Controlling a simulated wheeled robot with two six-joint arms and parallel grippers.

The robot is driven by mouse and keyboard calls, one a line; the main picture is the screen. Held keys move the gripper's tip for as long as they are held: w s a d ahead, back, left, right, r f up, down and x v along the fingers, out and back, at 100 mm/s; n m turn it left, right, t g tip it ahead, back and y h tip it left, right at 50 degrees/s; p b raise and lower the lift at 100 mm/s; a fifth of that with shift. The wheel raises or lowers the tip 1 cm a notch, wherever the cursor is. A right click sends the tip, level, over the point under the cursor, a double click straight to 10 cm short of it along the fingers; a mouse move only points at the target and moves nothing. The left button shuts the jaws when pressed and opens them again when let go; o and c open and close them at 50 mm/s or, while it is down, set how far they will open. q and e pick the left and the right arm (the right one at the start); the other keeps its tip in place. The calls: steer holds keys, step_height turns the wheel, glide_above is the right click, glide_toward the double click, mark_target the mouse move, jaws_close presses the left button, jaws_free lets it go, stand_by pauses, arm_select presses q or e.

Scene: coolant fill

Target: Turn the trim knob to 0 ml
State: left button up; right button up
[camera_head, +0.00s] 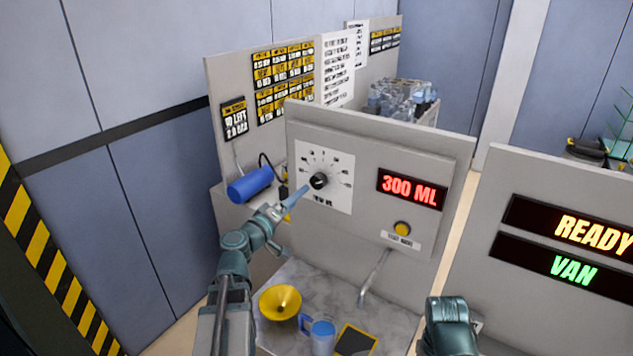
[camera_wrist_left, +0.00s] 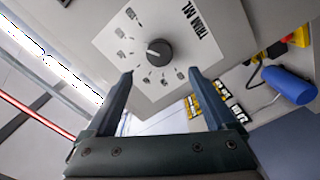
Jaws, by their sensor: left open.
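The black trim knob (camera_head: 319,181) sits in the middle of a white dial plate (camera_head: 338,196) on the grey panel. It also shows in the left wrist view (camera_wrist_left: 158,52), ahead of my finger tips. My left gripper (camera_head: 297,194) is open, with its fingers pointing at the dial; in the left wrist view (camera_wrist_left: 160,82) they stand apart with the knob beyond the gap between them, not touching it. A red display (camera_head: 411,188) to the right of the dial reads 300 ML. My right gripper's fingers are not visible; only a teal part of that arm shows at the bottom.
A yellow button (camera_head: 402,228) is below the display. A blue cylinder (camera_head: 250,184) lies left of the panel. A yellow funnel (camera_head: 280,302) and a blue jug (camera_head: 321,335) stand on the counter (camera_head: 385,310) below. A second panel at right reads READY and VAN.

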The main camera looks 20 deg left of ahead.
mark_target(315, 183)
arm_select(q)
steer(key=w, duration=0.3)
steer(key=w+d, duration=0.1)
steer(key=w, duration=0.6)
steer(key=shift+w+d, duration=0.3)
steer(key=shift+w, duration=0.1)
steer(key=c, duration=1.4)
